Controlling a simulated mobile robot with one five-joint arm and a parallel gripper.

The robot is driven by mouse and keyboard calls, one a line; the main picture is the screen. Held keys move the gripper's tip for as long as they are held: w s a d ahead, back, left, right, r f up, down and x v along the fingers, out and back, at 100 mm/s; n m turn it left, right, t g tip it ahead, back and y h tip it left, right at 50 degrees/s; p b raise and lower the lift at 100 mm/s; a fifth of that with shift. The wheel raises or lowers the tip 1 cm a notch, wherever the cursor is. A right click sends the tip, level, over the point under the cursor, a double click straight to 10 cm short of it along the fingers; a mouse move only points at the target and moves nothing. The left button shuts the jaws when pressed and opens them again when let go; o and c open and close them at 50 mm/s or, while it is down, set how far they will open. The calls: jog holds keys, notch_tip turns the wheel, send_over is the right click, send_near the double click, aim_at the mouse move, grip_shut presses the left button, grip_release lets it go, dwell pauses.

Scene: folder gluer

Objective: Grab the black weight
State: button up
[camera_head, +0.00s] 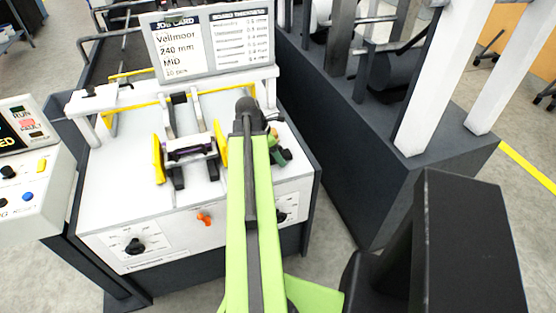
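I cannot single out the black weight with certainty. A small dark object (285,155) sits on the white machine top, just right of my arm and partly hidden by it; I cannot tell whether it is the weight. My green arm reaches forward over the machine, with my gripper (249,118) at its far dark end. The fingers do not show clearly, and I cannot tell whether they hold anything. A dark purplish bar (191,151) lies across a holder between two yellow side plates, left of my arm.
The white machine top (115,190) is clear at left. A job card board (212,45) stands behind it. An orange knob (205,218) and a black dial (134,246) are on the front. A control panel (28,170) is at left; a dark machine (350,150) with white posts is at right.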

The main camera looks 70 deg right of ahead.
grip_shut()
dwell(0.3)
dwell(0.3)
notch_tip(320, 180, up, 10)
jog(key=p, duration=1)
jog(key=shift+r, duration=0.15)
